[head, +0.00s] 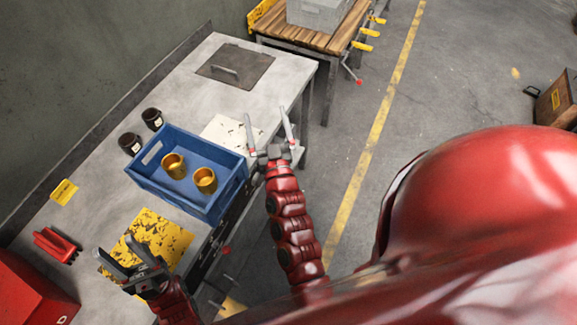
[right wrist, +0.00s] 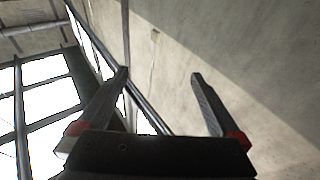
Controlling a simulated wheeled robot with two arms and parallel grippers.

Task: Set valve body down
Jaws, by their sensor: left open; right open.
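Two gold, hollow, rounded metal parts stand apart in the blue crate: one nearer the crate's left (head: 174,165) and one further right (head: 205,180). I cannot tell for sure which is the valve body. The blue crate (head: 158,187) stands on the grey workbench. My left gripper (head: 116,247) is open and empty at the lower left, over the near edge of a worn yellow plate. My right gripper (head: 266,116) is open and empty beyond the bench's front edge, right of the crate. In the right wrist view its two fingers (right wrist: 160,74) are spread with nothing between them.
The worn yellow plate (head: 158,236) and a white plate (head: 226,133) lie beside the crate. Two dark mugs (head: 131,144) (head: 152,119) stand behind it. A red-handled tool (head: 56,244) and a red box (head: 30,295) are at left. A dark plate with a handle (head: 236,66) lies at the far end.

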